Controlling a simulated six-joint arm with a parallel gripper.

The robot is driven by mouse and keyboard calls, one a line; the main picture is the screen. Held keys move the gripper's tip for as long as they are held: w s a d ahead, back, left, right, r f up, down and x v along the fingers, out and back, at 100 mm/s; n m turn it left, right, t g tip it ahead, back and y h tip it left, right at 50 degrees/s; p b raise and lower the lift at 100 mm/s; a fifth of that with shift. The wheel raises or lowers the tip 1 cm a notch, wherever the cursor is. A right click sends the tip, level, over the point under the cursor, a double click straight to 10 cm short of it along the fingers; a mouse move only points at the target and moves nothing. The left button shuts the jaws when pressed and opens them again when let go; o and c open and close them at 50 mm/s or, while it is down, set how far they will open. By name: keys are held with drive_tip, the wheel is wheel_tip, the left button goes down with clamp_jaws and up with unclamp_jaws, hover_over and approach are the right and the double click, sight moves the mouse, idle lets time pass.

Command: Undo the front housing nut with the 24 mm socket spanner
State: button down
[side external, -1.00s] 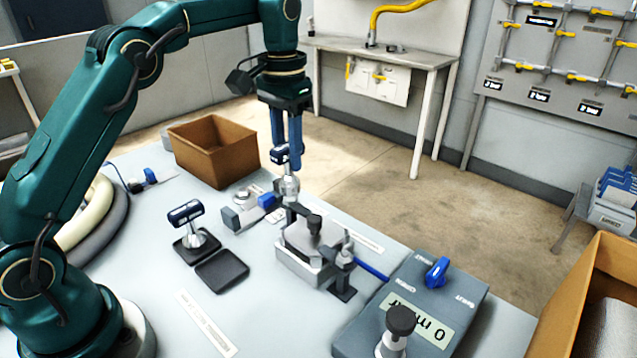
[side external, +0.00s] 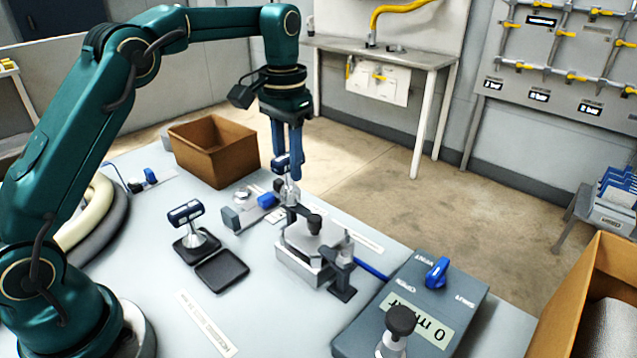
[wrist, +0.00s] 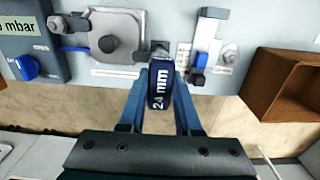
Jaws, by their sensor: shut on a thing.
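My gripper (side external: 289,174) is shut on the dark blue handle of the 24 mm socket spanner (side external: 282,162). In the wrist view the handle (wrist: 158,88), marked "24 mm", lies between the fingers (wrist: 161,72). The spanner points down, its metal shank below the fingers. It stands at the back-left end of the grey clamped housing (side external: 309,255), seen also in the wrist view (wrist: 116,38). The front nut is hidden at the spanner's lower end; I cannot tell whether the socket is fully seated.
A second blue-handled spanner (side external: 186,212) stands in a black holder beside an empty black tray (side external: 221,271). A grey block with a blue part (side external: 267,201) lies close left of the housing. A grey control box (side external: 455,300) stands front right; an open brown carton (side external: 213,145) stands behind.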

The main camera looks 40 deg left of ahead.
drive_tip(key=shift+f, duration=0.2)
idle(0.4)
drive_tip(key=n, duration=0.3)
drive_tip(key=shift+n, duration=0.3)
